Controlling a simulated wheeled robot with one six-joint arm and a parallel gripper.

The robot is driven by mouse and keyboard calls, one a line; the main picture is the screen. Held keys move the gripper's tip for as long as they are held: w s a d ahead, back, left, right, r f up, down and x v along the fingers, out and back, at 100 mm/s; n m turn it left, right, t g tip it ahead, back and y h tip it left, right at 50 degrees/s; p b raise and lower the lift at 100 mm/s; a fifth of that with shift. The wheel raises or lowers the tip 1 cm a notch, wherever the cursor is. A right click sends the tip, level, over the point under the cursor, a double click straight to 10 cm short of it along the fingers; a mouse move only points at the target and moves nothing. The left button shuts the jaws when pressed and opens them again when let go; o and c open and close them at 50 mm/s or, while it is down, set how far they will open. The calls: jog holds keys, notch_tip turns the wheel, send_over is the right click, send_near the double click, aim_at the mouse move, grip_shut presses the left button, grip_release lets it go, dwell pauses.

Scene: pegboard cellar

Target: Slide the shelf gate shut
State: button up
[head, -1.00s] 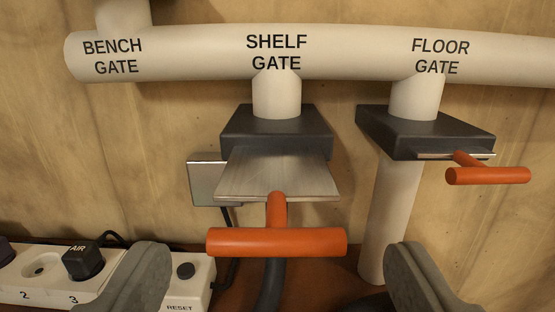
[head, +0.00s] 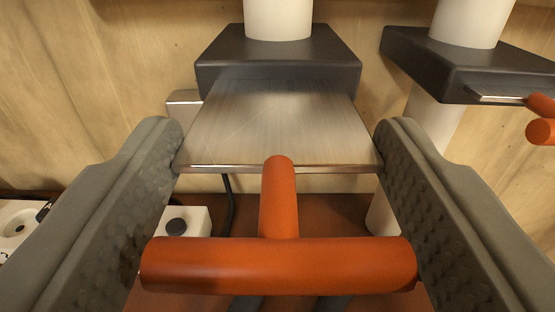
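The shelf gate is a dark block (head: 279,60) on a pale pipe, with a metal slide plate (head: 275,120) sticking well out of it towards me. An orange T-handle (head: 278,265) is fixed to the plate's front edge. My gripper (head: 278,140) is open, with one grey finger on each side of the plate and handle. The handle's crossbar lies between the fingers, its ends close to their inner faces. I cannot tell whether they touch.
The floor gate (head: 470,70) stands to the right, its plate almost fully in and its orange handle (head: 541,131) near the right finger. A white power strip (head: 185,222) lies low at the left. A wooden wall (head: 60,100) is behind.

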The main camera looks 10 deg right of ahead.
aim_at(278, 159)
jog(key=shift+c, duration=1.1)
jog(key=shift+x, duration=1.55)
jog(key=o, duration=1.1)
jog(key=shift+o, duration=0.2)
jog(key=shift+s, duration=0.2)
jog(key=v, duration=1.7)
